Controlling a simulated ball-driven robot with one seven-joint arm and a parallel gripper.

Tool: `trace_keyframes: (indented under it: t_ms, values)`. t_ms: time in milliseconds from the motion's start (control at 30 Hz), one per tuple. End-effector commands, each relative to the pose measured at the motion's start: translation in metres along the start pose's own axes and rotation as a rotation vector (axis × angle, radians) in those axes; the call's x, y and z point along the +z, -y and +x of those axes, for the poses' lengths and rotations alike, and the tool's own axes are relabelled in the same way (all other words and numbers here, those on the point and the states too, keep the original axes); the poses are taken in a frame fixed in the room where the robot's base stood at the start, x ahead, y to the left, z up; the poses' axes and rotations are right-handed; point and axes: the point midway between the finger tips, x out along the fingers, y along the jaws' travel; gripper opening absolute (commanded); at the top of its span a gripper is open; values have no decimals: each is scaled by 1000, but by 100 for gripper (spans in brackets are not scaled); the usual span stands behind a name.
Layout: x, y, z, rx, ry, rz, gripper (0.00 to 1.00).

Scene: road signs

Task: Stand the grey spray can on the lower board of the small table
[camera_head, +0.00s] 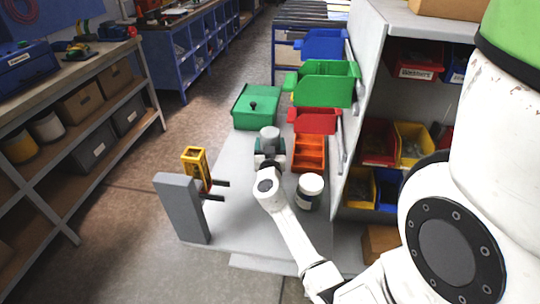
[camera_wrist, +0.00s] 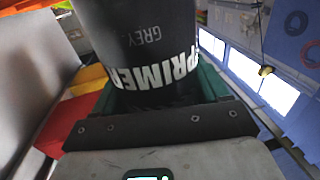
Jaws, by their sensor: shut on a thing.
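A narrow lower grey ledge (camera_head: 265,263) shows at the front. I cannot tell if it is the small table's lower board.
A green box (camera_head: 256,107), orange tray (camera_head: 310,153) and white jar (camera_head: 309,190) stand near my gripper. A yellow object (camera_head: 195,168) and upright grey panel (camera_head: 181,208) are at left. A bin rack (camera_head: 380,60) stands at right. Floor (camera_head: 120,220) is open at left.

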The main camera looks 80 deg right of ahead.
Motion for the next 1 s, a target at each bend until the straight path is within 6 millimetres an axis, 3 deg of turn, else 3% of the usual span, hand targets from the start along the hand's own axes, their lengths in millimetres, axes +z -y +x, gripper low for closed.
trace_keyframes:
  t_ms: [67, 400, 733, 1000]
  values:
    - [0, 0, 0, 0, 0, 0, 52]
    - [-2, 0, 0, 0, -2, 0, 20]
    - [-7, 0, 0, 0, -4, 2, 19]
    - [-30, 1, 0, -1, -5, 2, 19]
